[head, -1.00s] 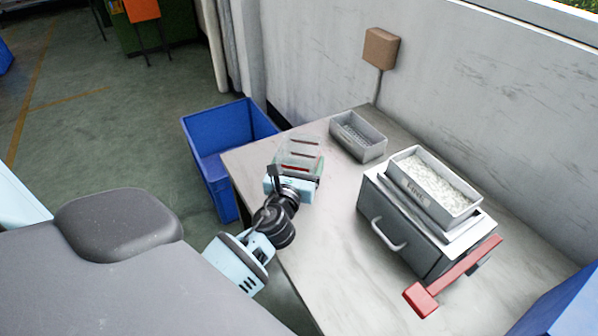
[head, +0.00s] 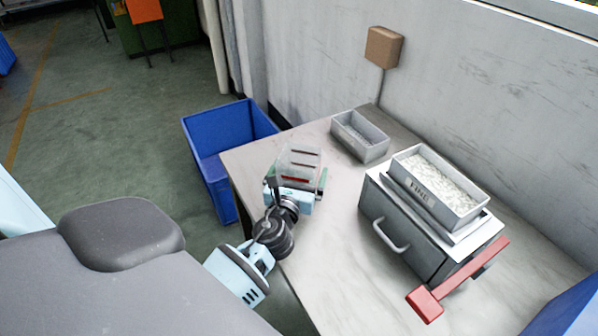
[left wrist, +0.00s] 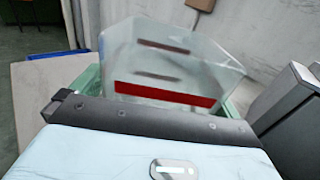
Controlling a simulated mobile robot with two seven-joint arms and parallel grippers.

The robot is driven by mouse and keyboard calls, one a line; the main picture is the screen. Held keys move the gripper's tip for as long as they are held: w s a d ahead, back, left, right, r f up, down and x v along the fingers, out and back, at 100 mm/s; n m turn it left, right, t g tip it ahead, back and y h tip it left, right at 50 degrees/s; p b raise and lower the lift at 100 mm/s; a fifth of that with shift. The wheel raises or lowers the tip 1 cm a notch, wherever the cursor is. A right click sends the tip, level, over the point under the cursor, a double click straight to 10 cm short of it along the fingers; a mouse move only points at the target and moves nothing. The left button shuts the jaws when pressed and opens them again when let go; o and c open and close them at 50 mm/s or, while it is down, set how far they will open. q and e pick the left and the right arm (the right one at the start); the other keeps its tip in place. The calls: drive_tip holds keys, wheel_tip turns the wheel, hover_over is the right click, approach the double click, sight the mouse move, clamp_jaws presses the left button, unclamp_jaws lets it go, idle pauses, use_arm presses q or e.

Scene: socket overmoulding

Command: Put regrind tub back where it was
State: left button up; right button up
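A clear box-shaped piece with dark and red bars (head: 300,160) stands above green edges at the near left of the table. I take this to be the regrind tub; no label is readable. It fills the middle of the left wrist view (left wrist: 165,65), blurred and tilted, with green on both sides. My left gripper (head: 289,194) is against its near side and seems shut on it, since both moved together; the fingertips are hidden. I cannot tell whether the tub touches the table. My right gripper is not in view.
A grey tray (head: 374,153) stands near the wall. A grey box (head: 393,215) with a handle and red lever (head: 458,280) carries a tray marked FINE (head: 420,193) full of pale granules. A blue bin (head: 213,180) stands beyond the table's left edge. The table's middle is bare.

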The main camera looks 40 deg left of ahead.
use_arm(q)
drive_tip(key=shift+r, duration=0.25)
drive_tip(key=v, duration=1.1)
drive_tip(key=shift+s+f, duration=0.1)
drive_tip(key=shift+f, duration=0.05)
drive_tip(key=shift+s+d, duration=0.15)
drive_tip(key=shift+s, duration=0.25)
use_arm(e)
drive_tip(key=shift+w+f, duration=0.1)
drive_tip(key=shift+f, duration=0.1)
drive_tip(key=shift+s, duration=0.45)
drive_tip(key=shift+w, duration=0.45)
